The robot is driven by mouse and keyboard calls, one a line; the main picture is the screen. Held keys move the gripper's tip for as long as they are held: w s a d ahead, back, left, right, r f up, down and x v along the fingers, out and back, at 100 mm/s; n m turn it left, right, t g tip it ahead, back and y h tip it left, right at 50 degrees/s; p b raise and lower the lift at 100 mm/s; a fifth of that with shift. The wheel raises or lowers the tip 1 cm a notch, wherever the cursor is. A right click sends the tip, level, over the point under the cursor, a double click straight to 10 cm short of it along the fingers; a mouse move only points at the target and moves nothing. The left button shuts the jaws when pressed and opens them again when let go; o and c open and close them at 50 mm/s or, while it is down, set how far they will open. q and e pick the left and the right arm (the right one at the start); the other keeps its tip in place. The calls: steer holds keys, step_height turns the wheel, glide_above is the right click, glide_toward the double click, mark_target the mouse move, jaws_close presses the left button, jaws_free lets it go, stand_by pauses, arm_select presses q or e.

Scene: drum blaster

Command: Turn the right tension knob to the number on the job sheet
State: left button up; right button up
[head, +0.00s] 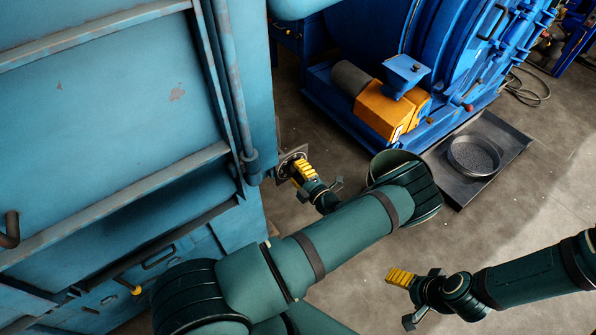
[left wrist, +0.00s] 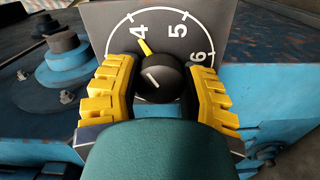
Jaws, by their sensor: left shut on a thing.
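The black tension knob (left wrist: 158,78) sits in the middle of a grey dial plate (left wrist: 232,18). The dial numbers 4, 5 and 6 show around it; others are hidden. The knob's yellow pointer (left wrist: 145,47) points at about the 4. My left gripper (left wrist: 157,90) is shut on the knob, with one yellow finger on each side. In the head view my left gripper (head: 303,172) is at the dial plate (head: 292,153), on the edge of the blue machine. My right gripper (head: 401,277) is over open floor, away from the knob; its jaw gap is unclear. No job sheet shows.
The large blue machine (head: 100,100) fills the left. A second blue machine with an orange motor housing (head: 388,108) stands at the back. A round pan (head: 474,156) sits on a dark floor tray (head: 505,137).

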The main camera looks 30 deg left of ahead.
arm_select(q)
steer(key=shift+w, duration=0.1)
steer(key=o, duration=1.2)
steer(key=shift+d, duration=0.1)
steer(key=v, duration=1.2)
